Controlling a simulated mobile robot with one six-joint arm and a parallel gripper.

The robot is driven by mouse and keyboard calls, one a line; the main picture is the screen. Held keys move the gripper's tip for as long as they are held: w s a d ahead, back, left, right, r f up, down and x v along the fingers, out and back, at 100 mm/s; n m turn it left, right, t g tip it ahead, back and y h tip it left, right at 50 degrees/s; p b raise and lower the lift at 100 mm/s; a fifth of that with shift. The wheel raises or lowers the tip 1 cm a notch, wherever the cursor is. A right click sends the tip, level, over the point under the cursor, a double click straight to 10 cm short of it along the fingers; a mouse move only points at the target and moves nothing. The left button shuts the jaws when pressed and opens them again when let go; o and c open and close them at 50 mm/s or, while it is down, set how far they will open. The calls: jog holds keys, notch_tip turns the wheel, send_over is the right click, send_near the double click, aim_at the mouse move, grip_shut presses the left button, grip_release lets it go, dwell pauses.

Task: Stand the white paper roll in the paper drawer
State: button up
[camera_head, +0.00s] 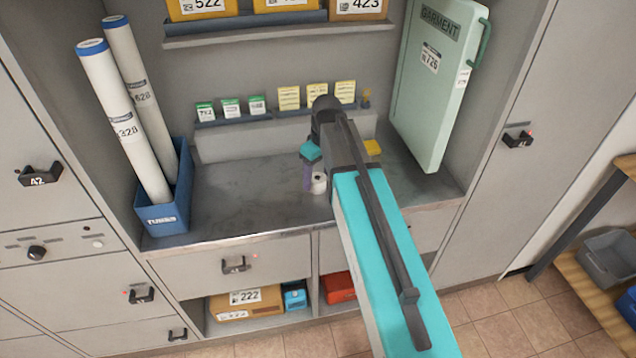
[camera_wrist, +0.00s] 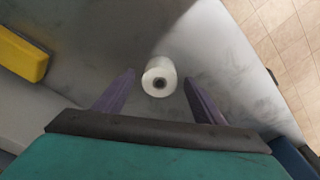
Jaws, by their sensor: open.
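The white paper roll (camera_head: 318,184) stands on the grey counter, partly hidden behind my arm in the head view. In the wrist view the roll (camera_wrist: 159,77) shows its round end with a dark core hole, between and slightly beyond my fingertips. My gripper (camera_wrist: 158,86) is open, with one purple finger on each side of the roll and gaps on both sides. In the head view my gripper (camera_head: 313,179) reaches down to the counter at the roll. Two closed drawers show under the counter, a left one (camera_head: 205,268) and a right one (camera_head: 405,232); I cannot tell which is the paper drawer.
A blue bin (camera_head: 168,222) with two long tubes stands at the counter's left. A green garment case (camera_head: 437,80) leans at the right. Small cards (camera_head: 230,108) line a ledge behind. A yellow block (camera_wrist: 22,55) lies near my gripper. The counter's left middle is clear.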

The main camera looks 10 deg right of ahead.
aim_at(317, 177)
dwell(0.4)
jog(key=c, duration=1.3)
jog(key=shift+o, duration=0.2)
jog(key=shift+r, duration=0.1)
jog(key=shift+r+b, duration=0.5)
jog(key=shift+r, duration=1.15)
jog(key=s+a+r+b, duration=0.1)
jog(key=s+a+b, duration=0.1)
jog(key=s+a, duration=0.8)
jog(key=s, duration=0.2)
jog(key=shift+s+r, duration=0.25)
jog(key=shift+s, duration=0.05)
